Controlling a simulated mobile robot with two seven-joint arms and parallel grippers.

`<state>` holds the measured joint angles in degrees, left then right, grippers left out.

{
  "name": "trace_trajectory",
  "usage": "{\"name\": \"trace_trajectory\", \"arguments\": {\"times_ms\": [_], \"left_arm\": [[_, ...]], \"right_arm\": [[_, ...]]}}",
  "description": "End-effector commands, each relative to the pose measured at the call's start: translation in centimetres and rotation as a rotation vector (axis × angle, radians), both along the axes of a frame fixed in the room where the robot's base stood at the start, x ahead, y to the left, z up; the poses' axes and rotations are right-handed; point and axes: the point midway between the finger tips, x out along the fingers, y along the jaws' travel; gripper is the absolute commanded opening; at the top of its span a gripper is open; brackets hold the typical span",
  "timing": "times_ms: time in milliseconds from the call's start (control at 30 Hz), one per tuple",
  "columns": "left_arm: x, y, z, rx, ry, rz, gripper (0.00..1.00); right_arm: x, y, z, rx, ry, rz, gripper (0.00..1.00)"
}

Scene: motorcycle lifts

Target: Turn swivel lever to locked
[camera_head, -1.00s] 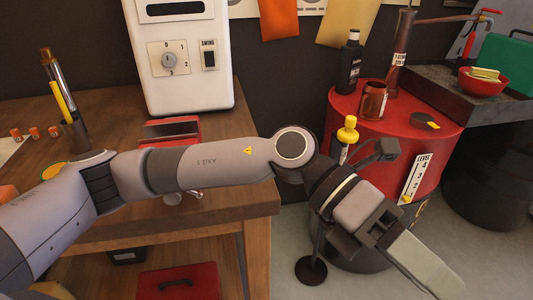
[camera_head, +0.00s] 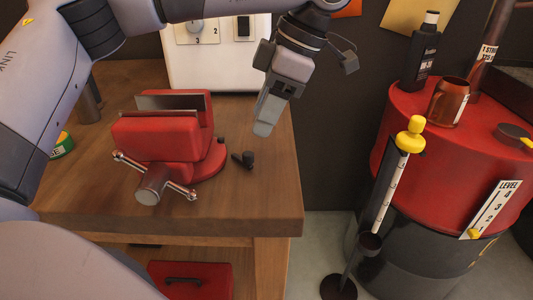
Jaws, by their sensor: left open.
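The red vise (camera_head: 160,138) stands on the wooden workbench, with its steel jaws at the top and a silver screw handle at its front. The small black swivel lever (camera_head: 245,159) sticks out at the right of the vise's round base, its dark knob over the bench top. My left gripper (camera_head: 266,122) is open and empty, pointing down. In the picture it is just above and right of the lever, apart from it. The gap between its fingers is hard to see from this side. My right gripper is not in view.
A white machine (camera_head: 212,65) with a dial and switch stands behind the vise. The bench (camera_head: 225,212) is bare right of the vise up to its edge. A red drum (camera_head: 420,115) with a bottle and a can stands at the right. A yellow-topped gauge (camera_head: 411,135) stands beside it.

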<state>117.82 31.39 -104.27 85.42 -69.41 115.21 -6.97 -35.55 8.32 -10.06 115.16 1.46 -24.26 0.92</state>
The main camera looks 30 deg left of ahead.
Motion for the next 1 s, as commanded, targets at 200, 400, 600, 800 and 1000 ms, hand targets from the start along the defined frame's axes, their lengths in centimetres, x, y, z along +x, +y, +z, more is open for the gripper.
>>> {"name": "trace_trajectory", "arguments": {"times_ms": [200, 400, 600, 800, 1000], "left_arm": [[-0.2, 0.4, -2.0, -0.001, 0.003, 0.001, 0.48], [-0.9, 1.4, -4.9, -0.003, 0.004, 0.001, 0.48], [-1.4, 2.1, -6.9, -0.003, 0.002, 0.000, 0.48], [-1.5, 2.3, -7.4, -0.002, 0.000, 0.000, 0.48], [-1.5, 2.3, -7.3, -0.002, 0.000, 0.000, 0.35]], "right_arm": [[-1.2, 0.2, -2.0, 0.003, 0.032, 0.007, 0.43], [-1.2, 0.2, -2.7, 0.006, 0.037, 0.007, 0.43], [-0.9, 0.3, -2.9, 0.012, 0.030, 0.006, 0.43], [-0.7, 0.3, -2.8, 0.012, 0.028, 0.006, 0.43], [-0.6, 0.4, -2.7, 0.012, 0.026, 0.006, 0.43]]}}
